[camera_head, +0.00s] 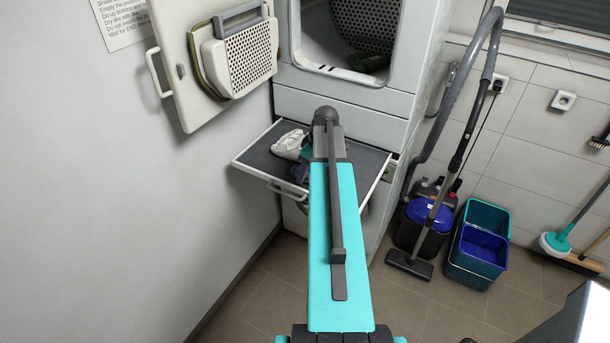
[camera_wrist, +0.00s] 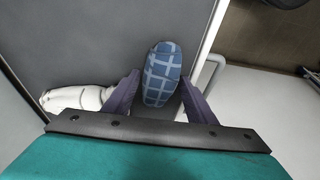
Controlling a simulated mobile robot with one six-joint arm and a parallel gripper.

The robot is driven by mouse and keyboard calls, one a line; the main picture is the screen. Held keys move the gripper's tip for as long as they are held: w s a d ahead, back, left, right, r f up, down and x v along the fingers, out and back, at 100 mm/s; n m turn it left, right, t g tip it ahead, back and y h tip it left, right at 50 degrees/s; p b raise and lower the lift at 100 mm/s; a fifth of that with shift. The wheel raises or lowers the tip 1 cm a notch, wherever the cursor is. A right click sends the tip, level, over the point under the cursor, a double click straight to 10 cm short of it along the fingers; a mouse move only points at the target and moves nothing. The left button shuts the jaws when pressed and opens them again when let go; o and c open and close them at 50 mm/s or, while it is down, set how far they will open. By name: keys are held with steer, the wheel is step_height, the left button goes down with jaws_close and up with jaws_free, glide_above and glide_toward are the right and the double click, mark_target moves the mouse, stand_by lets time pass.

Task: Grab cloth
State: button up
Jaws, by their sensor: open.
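In the wrist view, a blue cloth with a pale check pattern (camera_wrist: 162,66), rolled or folded, lies on the grey pull-out shelf (camera_wrist: 110,35). My open gripper (camera_wrist: 159,80) has one purple finger on each side of it. The cloth's near end lies between the fingers. I cannot tell whether they touch it. A white cloth (camera_wrist: 75,98) lies to the left, close to the left finger; it also shows on the shelf in the head view (camera_head: 289,144). There my arm hides most of the gripper and the checked cloth. A dark green cloth (camera_head: 368,62) lies in the open drum.
The stacked dryer's open door (camera_head: 215,55) stands at the upper left. The shelf (camera_head: 368,160) sticks out below the drum, with a handle at its front edge. A vacuum cleaner (camera_head: 425,215) and teal and blue buckets (camera_head: 480,240) stand right. Floor in front is clear.

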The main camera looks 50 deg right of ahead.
steer(key=shift+c, duration=0.4)
steer(key=c, duration=0.7)
steer(key=shift+c, duration=0.2)
steer(key=shift+r, duration=0.25)
steer(key=shift+d+r+b, duration=0.1)
steer(key=shift+r+b, duration=0.9)
steer(key=shift+r, duration=0.4)
steer(key=s+a+r+b, duration=0.1)
steer(key=s+a+b, duration=0.1)
steer(key=s, duration=0.5)
steer(key=s+a+b, duration=0.2)
steer(key=s, duration=0.6)
steer(key=shift+s+a+r+b, duration=0.2)
steer(key=shift+r+b, duration=0.1)
steer(key=shift+r, duration=0.05)
